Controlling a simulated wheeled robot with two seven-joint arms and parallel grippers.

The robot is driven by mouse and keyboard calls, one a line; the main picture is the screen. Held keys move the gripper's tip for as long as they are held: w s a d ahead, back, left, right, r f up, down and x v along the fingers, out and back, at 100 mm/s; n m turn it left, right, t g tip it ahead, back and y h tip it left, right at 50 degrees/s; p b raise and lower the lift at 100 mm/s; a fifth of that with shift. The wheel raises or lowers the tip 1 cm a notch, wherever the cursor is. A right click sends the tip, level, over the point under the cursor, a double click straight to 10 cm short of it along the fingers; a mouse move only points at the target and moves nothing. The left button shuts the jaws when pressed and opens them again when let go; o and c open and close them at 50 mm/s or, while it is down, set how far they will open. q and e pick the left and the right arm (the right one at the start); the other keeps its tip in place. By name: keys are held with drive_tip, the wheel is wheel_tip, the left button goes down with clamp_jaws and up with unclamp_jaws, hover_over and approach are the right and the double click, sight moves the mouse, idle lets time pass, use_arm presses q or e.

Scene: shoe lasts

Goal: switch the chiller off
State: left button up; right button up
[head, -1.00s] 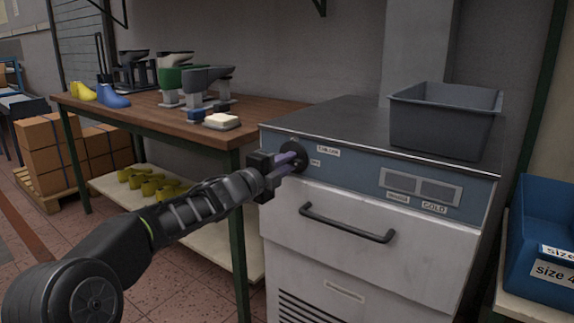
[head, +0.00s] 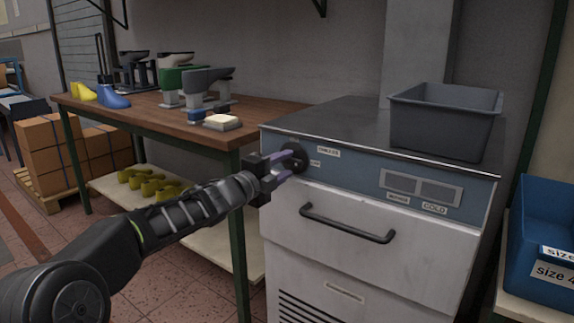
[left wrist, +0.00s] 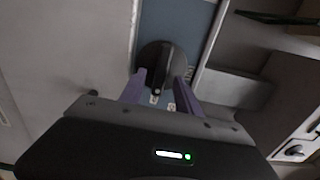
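The chiller (head: 345,262) is a white cabinet with a dark top and a blue front panel (head: 345,172). A round black knob (head: 297,153) sits at the panel's left end by a small label. In the left wrist view the knob (left wrist: 163,66) shows a raised grip bar, just beyond the fingertips. My left gripper (head: 291,158) is at the knob with its purple fingers apart; the left wrist view also shows the fingers (left wrist: 159,82) spread, with nothing clearly held between them. My right gripper is not in view.
A grey bin (head: 445,125) stands on the chiller top. A drawer handle (head: 347,225) juts out below the panel. A wooden workbench (head: 160,118) with shoe lasts is at left, and a blue bin (head: 541,250) is at right.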

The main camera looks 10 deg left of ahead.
use_arm(q)
drive_tip(key=v, duration=0.6)
drive_tip(key=shift+s, duration=0.1)
